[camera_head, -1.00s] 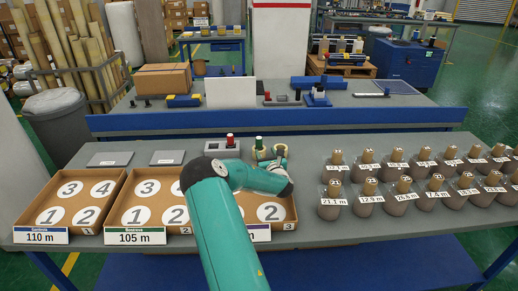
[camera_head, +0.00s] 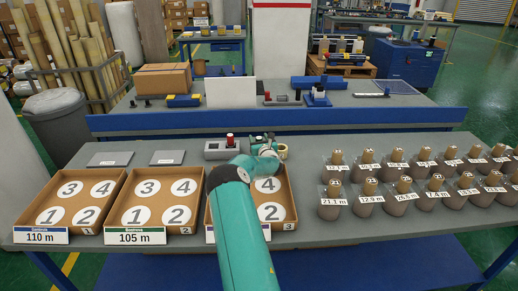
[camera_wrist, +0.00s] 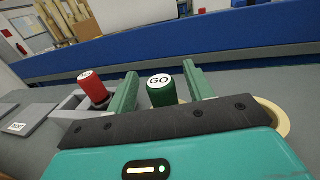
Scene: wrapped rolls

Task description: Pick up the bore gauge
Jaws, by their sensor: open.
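A green cylinder marked GO (camera_wrist: 161,90) stands upright between the two fingers of my gripper (camera_wrist: 160,72) in the wrist view, with gaps visible at its sides. A red-capped cylinder (camera_wrist: 92,87) stands in a grey holder (camera_wrist: 70,105) to the left; the red cap (camera_head: 230,139) also shows in the head view. Which piece is the bore gauge is not labelled. My gripper (camera_head: 268,148) is open at the back of the near table, and my arm hides the green cylinder in the head view. The lower part of the green cylinder is hidden by my gripper.
A pale yellow ring (camera_wrist: 276,116) lies just right of my gripper. Numbered cardboard trays (camera_head: 125,210) line the front left. Several labelled bags with corks (camera_head: 365,198) stand at right. Flat grey plates (camera_head: 110,159) lie at left. A blue ledge (camera_head: 300,121) edges the table behind.

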